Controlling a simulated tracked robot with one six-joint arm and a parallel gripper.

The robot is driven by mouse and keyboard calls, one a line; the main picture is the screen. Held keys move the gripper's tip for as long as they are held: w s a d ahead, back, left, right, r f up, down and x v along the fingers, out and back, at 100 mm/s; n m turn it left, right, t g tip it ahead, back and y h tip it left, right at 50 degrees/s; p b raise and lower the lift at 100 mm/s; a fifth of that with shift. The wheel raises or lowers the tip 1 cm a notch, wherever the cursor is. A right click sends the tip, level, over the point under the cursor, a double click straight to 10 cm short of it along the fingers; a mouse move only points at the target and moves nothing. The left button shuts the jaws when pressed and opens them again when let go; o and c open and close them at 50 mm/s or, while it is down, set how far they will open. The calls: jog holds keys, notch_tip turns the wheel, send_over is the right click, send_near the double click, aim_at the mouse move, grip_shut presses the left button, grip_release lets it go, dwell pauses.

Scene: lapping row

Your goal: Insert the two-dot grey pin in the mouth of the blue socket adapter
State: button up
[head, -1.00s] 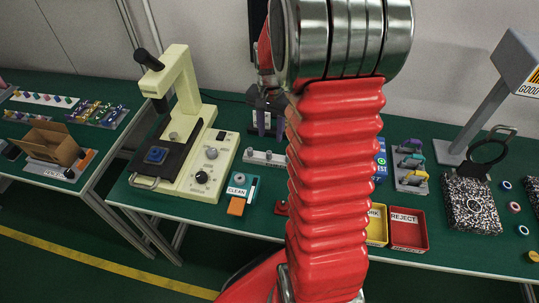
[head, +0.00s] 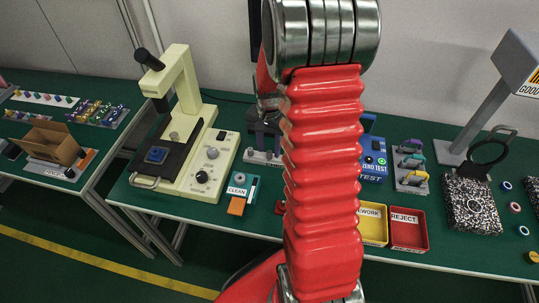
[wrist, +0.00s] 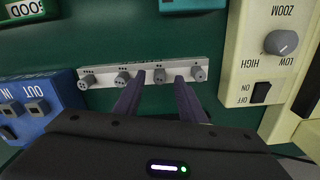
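A pale rack (wrist: 143,69) holding several grey pins lies ahead of my gripper in the wrist view; its left end (head: 250,156) shows in the head view, the rest behind my arm. My gripper (wrist: 159,75) is open, its two dark fingertips apart at the rack's near edge. One grey pin (wrist: 159,76) shows between the fingertips, with others to either side. I see no grip on any pin.
A blue test box (head: 373,160) stands right of my arm. A yellow tray (head: 373,225) and a red REJECT tray (head: 408,230) lie at the front edge. A cream microscope (head: 190,140) stands left of the rack. A rack of coloured parts (head: 411,170) stands further right.

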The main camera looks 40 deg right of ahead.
jog(key=shift+f, duration=0.95)
grip_shut()
